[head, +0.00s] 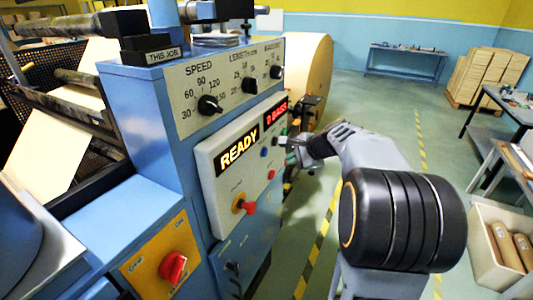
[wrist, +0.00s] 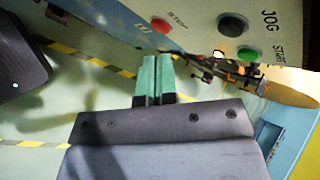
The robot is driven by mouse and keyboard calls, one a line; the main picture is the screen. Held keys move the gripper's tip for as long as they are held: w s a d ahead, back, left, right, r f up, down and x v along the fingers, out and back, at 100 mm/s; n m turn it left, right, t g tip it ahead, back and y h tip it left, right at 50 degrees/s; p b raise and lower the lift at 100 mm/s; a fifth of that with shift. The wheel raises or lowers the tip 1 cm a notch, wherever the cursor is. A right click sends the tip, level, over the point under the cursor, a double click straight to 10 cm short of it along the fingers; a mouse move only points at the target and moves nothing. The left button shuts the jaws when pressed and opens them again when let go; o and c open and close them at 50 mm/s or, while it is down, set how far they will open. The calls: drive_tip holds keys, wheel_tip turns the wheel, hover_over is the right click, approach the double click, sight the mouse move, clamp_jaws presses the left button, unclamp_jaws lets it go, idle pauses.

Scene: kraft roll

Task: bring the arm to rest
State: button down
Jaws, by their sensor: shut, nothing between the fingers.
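My arm reaches forward in the head view, with my gripper (head: 289,153) near the right edge of the blue machine's control panel. In the wrist view my gripper (wrist: 153,58) shows two green fingers pressed together with nothing between them. Beyond the fingertips the panel (wrist: 197,22) carries a red stop button (wrist: 161,25), a dark button (wrist: 233,24) marked JOG and a green button (wrist: 247,53) marked START. The gripper looks apart from these buttons, though the exact gap cannot be told.
The blue machine (head: 150,120) fills the left, with speed knobs (head: 209,105), a READY display (head: 239,148) and a red switch (head: 173,267). A large kraft roll (head: 308,75) stands behind it. Benches (head: 512,104) and a crate (head: 482,244) stand right. The green floor between is clear.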

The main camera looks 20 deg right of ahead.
idle(0.3)
drive_tip(key=s+a+f+n+g+h, duration=0.2)
drive_tip(key=s+a+f+n+g, duration=0.15)
drive_tip(key=s+f+n, duration=0.4)
drive_tip(key=s+a+r+n+h, duration=0.1)
drive_tip(key=s+a+n, duration=0.3)
drive_tip(key=s+n, duration=0.1)
drive_tip(key=s+a+r+n+h, duration=0.1)
drive_tip(key=s+a+n, duration=0.3)
drive_tip(key=s, duration=0.4)
drive_tip(key=shift+a+n+h, duration=0.3)
drive_tip(key=shift+a+n, duration=0.1)
drive_tip(key=shift+n, duration=0.25)
drive_tip(key=shift+s, duration=0.1)
